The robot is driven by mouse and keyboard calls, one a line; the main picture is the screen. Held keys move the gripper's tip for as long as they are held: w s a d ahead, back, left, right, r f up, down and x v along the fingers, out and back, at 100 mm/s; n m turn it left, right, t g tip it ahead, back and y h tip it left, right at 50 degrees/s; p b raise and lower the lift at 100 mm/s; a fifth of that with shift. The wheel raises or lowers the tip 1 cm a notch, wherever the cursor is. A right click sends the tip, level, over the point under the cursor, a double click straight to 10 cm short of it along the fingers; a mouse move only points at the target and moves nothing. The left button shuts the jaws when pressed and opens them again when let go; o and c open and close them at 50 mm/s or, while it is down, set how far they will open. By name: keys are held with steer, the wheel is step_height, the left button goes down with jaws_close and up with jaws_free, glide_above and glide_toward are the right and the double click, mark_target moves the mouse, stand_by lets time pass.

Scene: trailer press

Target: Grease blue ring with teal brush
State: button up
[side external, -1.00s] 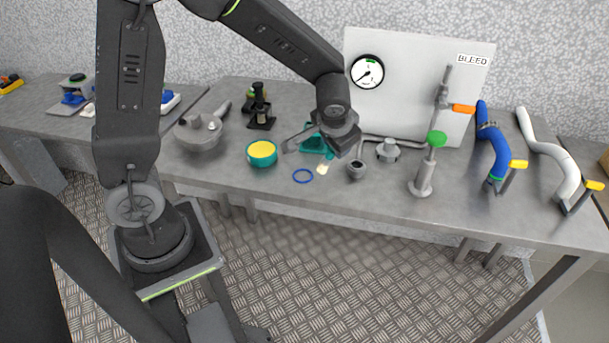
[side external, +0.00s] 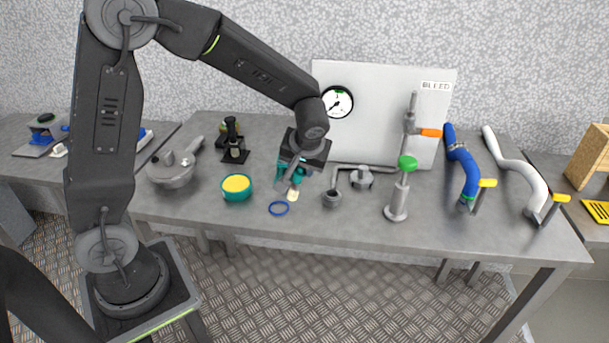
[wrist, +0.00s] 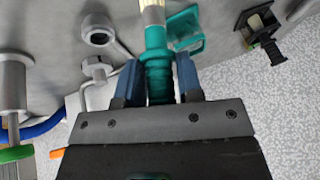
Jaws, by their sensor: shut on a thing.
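A blue ring (side external: 279,208) lies flat on the grey bench near its front edge. The teal brush (wrist: 157,60) is between the two fingers of my gripper (wrist: 157,75) in the wrist view, with its pale bristles (wrist: 152,12) pointing away from the palm. My gripper (side external: 291,184) is shut on the brush's teal handle. In the side view the bristles (side external: 293,195) show just behind and right of the ring, and whether they touch the bench I cannot tell. A teal tub with a yellow top (side external: 237,187) stands left of the ring.
A teal holder (wrist: 187,28) stands beside the brush. A grey cup-like fitting (side external: 332,198) and a green-knobbed stand (side external: 397,200) are right of the ring. A grey lidded pot (side external: 172,172) is at left; a white gauge panel (side external: 370,110) rises behind. The front edge is clear.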

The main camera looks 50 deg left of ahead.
steer(key=s+a+r+n+g+h, duration=0.1)
steer(key=a+r+n+g, duration=0.2)
steer(key=n, duration=0.7)
steer(key=s+a+n+g, duration=0.1)
steer(key=a+n+g, duration=0.25)
steer(key=n, duration=0.75)
steer(key=shift+g, duration=0.45)
steer(key=shift+s+d+f, duration=0.1)
steer(key=shift+d+f, duration=0.1)
steer(key=shift+f, duration=1.3)
steer(key=shift+s+d+f, duration=0.1)
steer(key=shift+d+f, duration=0.1)
steer(key=shift+f, duration=1.25)
steer(key=shift+f, duration=0.3)
steer(key=shift+r, duration=0.3)
steer(key=shift+s+a, duration=0.45)
steer(key=shift+s, duration=0.35)
steer(key=shift+f, duration=0.3)
